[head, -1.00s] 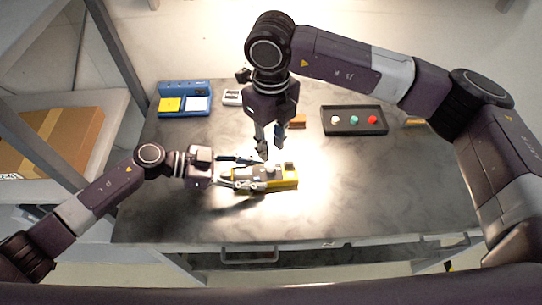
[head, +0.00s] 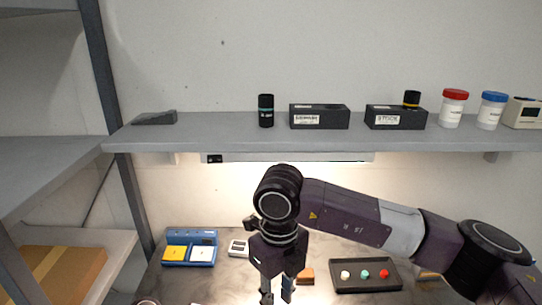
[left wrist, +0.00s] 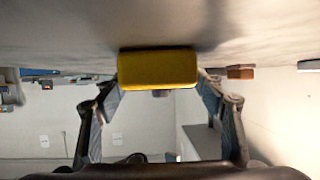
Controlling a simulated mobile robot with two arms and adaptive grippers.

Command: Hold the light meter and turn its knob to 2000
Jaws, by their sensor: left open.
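The light meter (left wrist: 157,69) shows in the left wrist view as a yellow block, end on. It lies between and just beyond the fingertips of my left gripper (left wrist: 160,90), which is open with a finger to each side. Whether the fingers touch it cannot be told. The meter's knob and dial are hidden here, and the meter is below the head view's frame.
A blue tray with yellow and white pads (head: 190,236) and a small white device (head: 238,248) are at the table's left. A grey shelf (head: 225,140) behind holds dark boxes and jars (head: 453,112).

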